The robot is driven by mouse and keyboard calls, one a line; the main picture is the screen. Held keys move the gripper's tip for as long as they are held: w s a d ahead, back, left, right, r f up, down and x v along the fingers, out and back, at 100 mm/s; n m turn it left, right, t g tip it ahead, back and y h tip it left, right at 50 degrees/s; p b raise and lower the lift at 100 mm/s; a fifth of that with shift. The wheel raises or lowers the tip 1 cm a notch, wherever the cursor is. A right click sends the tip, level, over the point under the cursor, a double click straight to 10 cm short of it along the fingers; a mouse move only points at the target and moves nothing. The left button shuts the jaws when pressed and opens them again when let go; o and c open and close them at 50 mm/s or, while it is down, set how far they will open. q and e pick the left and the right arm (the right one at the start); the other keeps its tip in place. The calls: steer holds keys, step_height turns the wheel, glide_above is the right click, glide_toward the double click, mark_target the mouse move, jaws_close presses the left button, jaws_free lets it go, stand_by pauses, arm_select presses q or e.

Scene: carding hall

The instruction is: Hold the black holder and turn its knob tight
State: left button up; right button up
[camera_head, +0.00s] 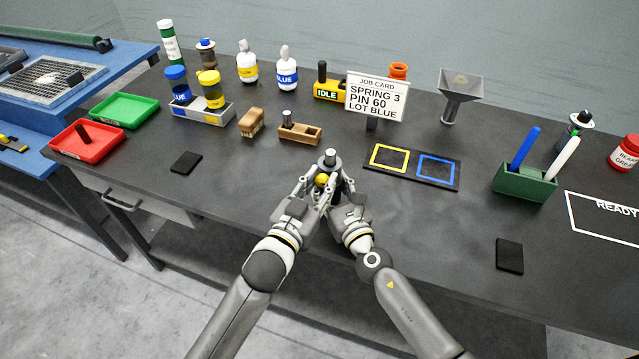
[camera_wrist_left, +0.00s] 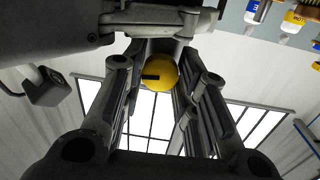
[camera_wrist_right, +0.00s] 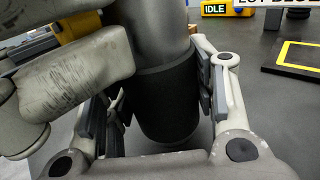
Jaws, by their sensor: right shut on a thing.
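The black holder (camera_wrist_right: 165,95) stands upright between the fingers of my right gripper (camera_wrist_right: 160,105), which is shut on its body. In the head view the holder's grey metal top (camera_head: 330,157) shows above both grippers; most of its body is hidden. Its yellow knob (camera_wrist_left: 158,74) has a dark slot and faces my left wrist camera. It also shows small in the head view (camera_head: 321,180). My left gripper (camera_head: 316,189) has its fingers apart, one on each side of the knob; whether they touch it is hard to tell.
Behind the grippers are a wooden block (camera_head: 300,133), a brush (camera_head: 251,123) and the job card (camera_head: 376,97). A mat with yellow and blue squares (camera_head: 411,167) lies to the right. A black pad (camera_head: 186,162) lies to the left.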

arm_select(q)
steer(key=o, duration=0.4)
steer(key=shift+c, duration=0.2)
steer(key=v, duration=1.2)
arm_select(e)
steer(key=o, duration=1.5)
steer(key=shift+s, duration=0.1)
